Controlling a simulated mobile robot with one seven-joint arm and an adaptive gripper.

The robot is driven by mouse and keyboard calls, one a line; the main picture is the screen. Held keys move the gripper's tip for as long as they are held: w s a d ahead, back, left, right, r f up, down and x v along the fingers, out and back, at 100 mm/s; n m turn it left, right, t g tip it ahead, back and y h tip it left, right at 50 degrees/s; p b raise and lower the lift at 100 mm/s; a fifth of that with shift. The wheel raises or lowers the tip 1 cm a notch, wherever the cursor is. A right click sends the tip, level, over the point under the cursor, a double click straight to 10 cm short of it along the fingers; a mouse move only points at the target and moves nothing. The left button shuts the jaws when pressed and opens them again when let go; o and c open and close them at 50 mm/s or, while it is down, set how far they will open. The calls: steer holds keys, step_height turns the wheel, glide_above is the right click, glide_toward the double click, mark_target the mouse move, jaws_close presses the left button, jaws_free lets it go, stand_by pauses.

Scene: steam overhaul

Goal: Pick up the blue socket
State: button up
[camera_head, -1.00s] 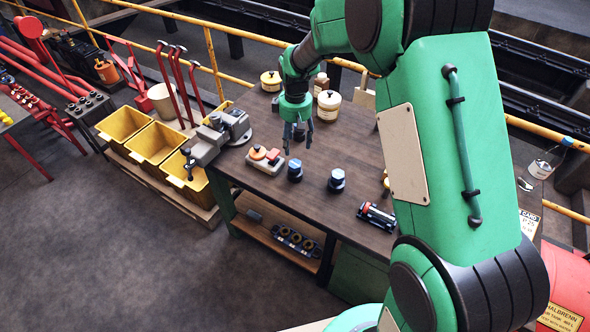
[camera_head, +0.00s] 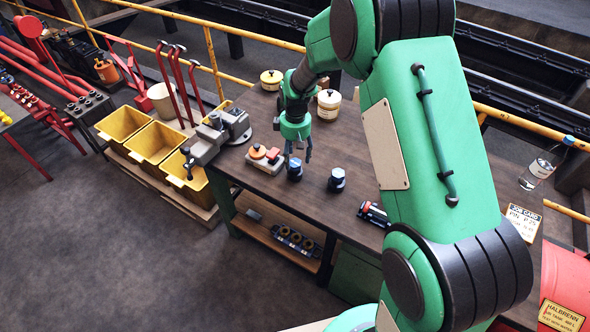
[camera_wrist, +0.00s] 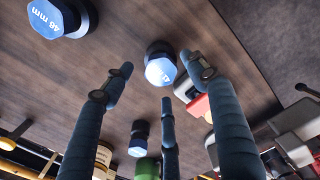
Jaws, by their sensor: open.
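A blue-topped dark socket (camera_head: 294,169) stands upright on the dark wooden workbench (camera_head: 270,196). It shows in the middle of the wrist view (camera_wrist: 161,67), with a pale label on its top. My gripper (camera_head: 299,155) is open and empty, its three fingers spread just above and behind that socket in the head view. In the wrist view the fingertips (camera_wrist: 160,77) surround the socket's image, apart from it as far as I can tell.
Cream pots (camera_head: 328,103) stand behind. Another blue-topped piece (camera_wrist: 138,138) shows low in the wrist view. A dark red-ended tool (camera_head: 373,214) lies right. The bench front is clear.

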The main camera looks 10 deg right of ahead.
mark_target(295, 163)
steer(key=shift+f, duration=0.2)
steer(key=shift+f+b, duration=0.3)
steer(key=shift+f, duration=2.3)
jaws_close()
